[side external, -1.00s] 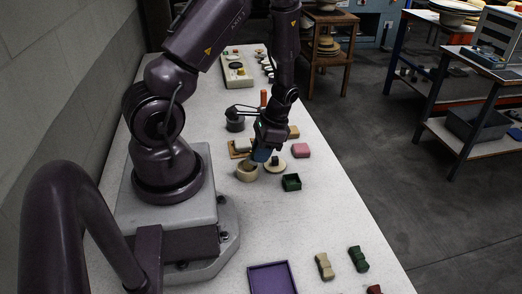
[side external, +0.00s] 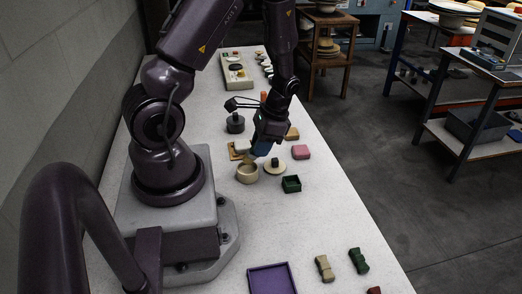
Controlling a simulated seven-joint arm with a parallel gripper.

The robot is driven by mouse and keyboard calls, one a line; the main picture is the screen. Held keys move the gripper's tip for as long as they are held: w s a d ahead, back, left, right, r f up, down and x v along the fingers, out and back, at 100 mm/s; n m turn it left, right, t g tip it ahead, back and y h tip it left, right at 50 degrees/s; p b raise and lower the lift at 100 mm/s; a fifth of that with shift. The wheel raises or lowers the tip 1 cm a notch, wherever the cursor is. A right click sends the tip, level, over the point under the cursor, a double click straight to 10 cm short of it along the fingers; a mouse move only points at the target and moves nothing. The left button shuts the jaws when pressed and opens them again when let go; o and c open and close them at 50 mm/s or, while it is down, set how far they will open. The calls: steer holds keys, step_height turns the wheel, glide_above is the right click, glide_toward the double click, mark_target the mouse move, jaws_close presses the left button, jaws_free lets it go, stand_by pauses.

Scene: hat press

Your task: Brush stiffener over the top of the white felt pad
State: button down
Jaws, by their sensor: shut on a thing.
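My gripper (side external: 264,141) is shut on a brush (side external: 252,156), of which only a small tan end shows below the bluish fingertips. The brush is tilted, its lower end just above a cream round pot (side external: 247,174). A white pad (side external: 241,145), which looks like the felt pad, sits on a tan base behind the pot, just left of my gripper. Its top is small in view, and I cannot tell whether it carries any stiffener. The inside of the pot is too small to read.
A cream disc with a dark knob (side external: 275,165) lies right of the pot. A green open box (side external: 291,184), a pink block (side external: 301,152), a yellowish block (side external: 292,134) and a dark grey pot (side external: 235,123) stand close by. A purple tray (side external: 272,279) lies in front.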

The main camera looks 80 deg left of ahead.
steer(key=shift+r, duration=2.15)
